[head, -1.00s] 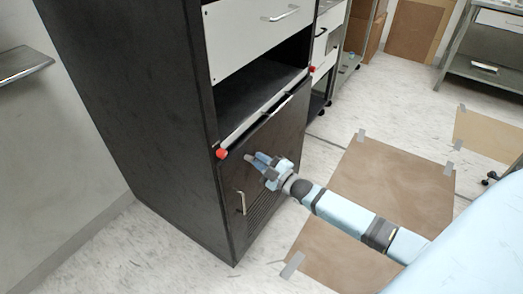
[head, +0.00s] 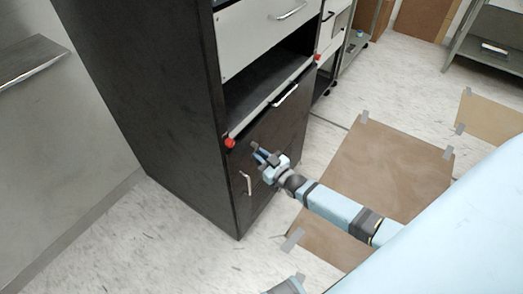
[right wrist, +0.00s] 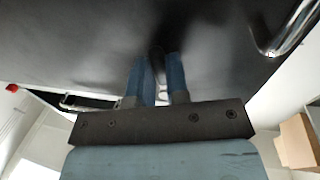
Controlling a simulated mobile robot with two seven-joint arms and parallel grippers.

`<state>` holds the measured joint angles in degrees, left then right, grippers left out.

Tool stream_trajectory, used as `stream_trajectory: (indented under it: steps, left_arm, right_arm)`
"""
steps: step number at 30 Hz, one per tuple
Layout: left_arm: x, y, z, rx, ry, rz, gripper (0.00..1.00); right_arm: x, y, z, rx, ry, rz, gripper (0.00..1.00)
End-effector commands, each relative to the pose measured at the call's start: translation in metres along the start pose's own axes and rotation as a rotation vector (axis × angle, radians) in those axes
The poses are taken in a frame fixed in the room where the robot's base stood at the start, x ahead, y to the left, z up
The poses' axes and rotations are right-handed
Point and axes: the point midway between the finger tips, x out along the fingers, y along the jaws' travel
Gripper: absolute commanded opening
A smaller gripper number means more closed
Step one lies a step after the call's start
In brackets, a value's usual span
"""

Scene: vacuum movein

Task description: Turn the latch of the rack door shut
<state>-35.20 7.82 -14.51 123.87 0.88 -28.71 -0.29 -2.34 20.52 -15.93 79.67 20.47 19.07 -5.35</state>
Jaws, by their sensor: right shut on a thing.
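The rack door (head: 279,131) is a dark panel low on the tall black rack, and it looks closed. It also fills the upper part of the right wrist view (right wrist: 85,45). The latch (right wrist: 157,58) is a small dark piece on the door, seen between the two blue fingers in the right wrist view. My right gripper (head: 262,156) is at the door's upper part, shut on the latch; it also shows in the right wrist view (right wrist: 157,80). The fingers hide much of the latch, so its exact angle is hard to tell. My left gripper is not in view.
A metal door handle (head: 246,184) stands out below my right gripper. A pale bar with red ends (head: 230,143) runs above the door, under an open dark bay. A brown floor mat (head: 370,170) lies to the right. A metal shelf (head: 30,62) is at the far left.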

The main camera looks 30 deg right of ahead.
Motion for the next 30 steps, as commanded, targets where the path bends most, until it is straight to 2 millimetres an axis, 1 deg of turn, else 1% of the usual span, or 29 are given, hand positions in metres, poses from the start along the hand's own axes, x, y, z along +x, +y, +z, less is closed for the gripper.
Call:
stream_trajectory:
  steps: [3, 9, 23, 24, 26, 27, 30]
  left_arm:
    - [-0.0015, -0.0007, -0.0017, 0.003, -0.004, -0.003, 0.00]
    - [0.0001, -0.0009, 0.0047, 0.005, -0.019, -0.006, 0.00]
    - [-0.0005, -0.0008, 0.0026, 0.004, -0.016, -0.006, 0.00]
    - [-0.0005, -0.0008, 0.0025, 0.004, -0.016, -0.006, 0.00]
    - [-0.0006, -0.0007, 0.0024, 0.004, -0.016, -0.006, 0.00]
    - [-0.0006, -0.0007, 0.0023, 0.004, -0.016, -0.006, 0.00]
    - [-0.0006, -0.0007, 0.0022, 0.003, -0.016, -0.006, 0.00]
  right_arm:
    - [-0.0005, -0.0023, -0.0013, 0.047, -0.010, 0.000, 0.00]
    - [-0.0008, -0.0041, -0.0007, 0.090, -0.018, 0.000, 0.00]
    - [-0.0009, -0.0049, -0.0002, 0.102, -0.021, 0.000, 0.00]
    - [-0.0009, -0.0049, -0.0002, 0.102, -0.021, 0.000, 0.23]
    - [-0.0010, -0.0048, -0.0002, 0.102, -0.021, 0.000, 0.36]
    - [-0.0010, -0.0048, -0.0002, 0.101, -0.021, 0.000, 0.41]
    - [-0.0009, -0.0046, -0.0003, 0.101, -0.020, 0.001, 0.41]
